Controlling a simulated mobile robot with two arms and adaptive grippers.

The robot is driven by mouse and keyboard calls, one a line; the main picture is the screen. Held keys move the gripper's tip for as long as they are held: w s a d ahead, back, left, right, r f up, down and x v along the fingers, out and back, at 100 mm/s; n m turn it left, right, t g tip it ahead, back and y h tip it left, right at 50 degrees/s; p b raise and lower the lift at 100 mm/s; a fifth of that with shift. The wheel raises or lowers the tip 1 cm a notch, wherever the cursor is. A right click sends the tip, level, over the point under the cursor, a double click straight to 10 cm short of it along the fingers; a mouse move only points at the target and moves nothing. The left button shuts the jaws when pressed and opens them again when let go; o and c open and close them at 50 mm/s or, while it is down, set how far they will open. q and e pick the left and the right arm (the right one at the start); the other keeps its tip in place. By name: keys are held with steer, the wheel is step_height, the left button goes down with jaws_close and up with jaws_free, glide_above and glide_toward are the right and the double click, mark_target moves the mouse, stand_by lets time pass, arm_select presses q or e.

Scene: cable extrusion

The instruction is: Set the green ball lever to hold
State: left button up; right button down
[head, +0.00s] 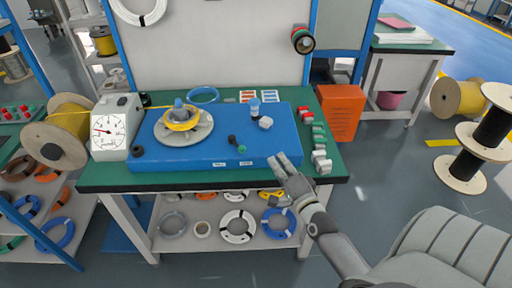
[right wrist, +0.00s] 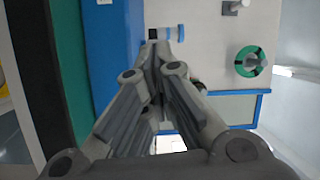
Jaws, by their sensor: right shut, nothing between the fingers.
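The green ball lever (head: 242,149) is on top of the blue machine box (head: 180,155) in the head view. Its black pivot (head: 232,139) lies just behind and left of the green ball. Two small white labels (head: 219,164) are on the box's front edge below it; their words are too small to read surely. My right gripper (head: 277,160) is shut and empty, by the box's front right corner, to the right of the ball and apart from it. In the right wrist view its fingers (right wrist: 157,52) meet at the tips; the lever does not show there. My left gripper is out of view.
A yellow cable spool (head: 183,125) and a white dial gauge (head: 108,128) stand left of the lever. A white knob (head: 265,123) and a blue-capped part (head: 254,107) stand behind it. Red, green and white blocks (head: 318,140) line the bench's right edge. An orange bin (head: 341,112) stands beyond.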

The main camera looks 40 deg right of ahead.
mark_target(256, 154)
steer(key=shift+d+r, duration=0.15)
steer(key=shift+r, duration=0.05)
steer(key=w, duration=0.3)
steer(key=w+d, duration=0.1)
steer(key=w, duration=0.2)
steer(key=w+d, duration=0.1)
steer(key=w, duration=0.2)
steer(key=shift+w+r+p, duration=0.35)
steer(key=shift+w+p, duration=0.05)
steer(key=a, duration=0.2)
steer(key=a+p, duration=0.1)
steer(key=shift+s+a+f, duration=0.15)
steer(key=shift+s+f, duration=0.1)
steer(key=shift+f, duration=0.1)
steer(key=shift+s+a+f, duration=0.1)
steer(key=shift+a, duration=0.25)
steer(key=shift+h, duration=0.4)
